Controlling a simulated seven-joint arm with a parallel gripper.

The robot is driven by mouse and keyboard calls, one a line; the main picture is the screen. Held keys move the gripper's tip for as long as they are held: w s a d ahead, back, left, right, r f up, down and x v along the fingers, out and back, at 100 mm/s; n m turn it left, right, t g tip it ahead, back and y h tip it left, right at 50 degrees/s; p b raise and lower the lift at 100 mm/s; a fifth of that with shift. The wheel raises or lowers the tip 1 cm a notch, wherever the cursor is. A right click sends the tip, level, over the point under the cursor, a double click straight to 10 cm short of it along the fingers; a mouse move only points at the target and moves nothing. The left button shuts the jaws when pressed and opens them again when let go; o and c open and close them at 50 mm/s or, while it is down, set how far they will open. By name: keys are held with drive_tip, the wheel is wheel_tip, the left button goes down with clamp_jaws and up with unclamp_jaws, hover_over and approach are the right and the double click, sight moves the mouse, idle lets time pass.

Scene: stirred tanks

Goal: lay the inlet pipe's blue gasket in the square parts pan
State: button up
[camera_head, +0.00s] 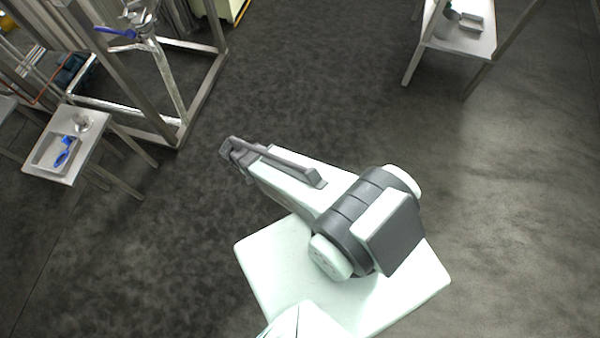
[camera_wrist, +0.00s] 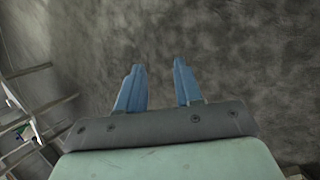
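The square parts pan (camera_head: 42,162) is a shallow grey pan on a small metal table at the left of the head view. Blue pieces (camera_head: 64,151) lie in it; I cannot tell whether one is a gasket. A steel pipe (camera_head: 166,75) stands at the upper left, with a blue lever-like part (camera_head: 115,32) near its top. I cannot make out a gasket on the pipe. My gripper (camera_wrist: 158,68) is open and empty over bare floor in the wrist view, its two blue fingers apart. It is far from the pan and the pipe.
A small round metal part (camera_head: 82,122) sits beside the pan on the small table (camera_head: 98,114). A metal frame (camera_head: 205,85) stands around the pipe. Another table (camera_head: 475,42) with grey items is at the upper right. The dark floor between is clear.

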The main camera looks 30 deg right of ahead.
drive_tip(key=s+d+r+g+y, duration=0.1)
drive_tip(key=s+d+r+y, duration=0.1)
drive_tip(key=s, duration=0.8)
drive_tip(key=s+d+r+g+y, duration=0.2)
drive_tip(key=s+y, duration=0.1)
drive_tip(key=s, duration=0.8)
drive_tip(key=shift+d+r+n+g, duration=0.3)
drive_tip(key=shift+d+r, duration=0.05)
drive_tip(key=shift+r, duration=0.05)
drive_tip(key=shift+s, duration=0.1)
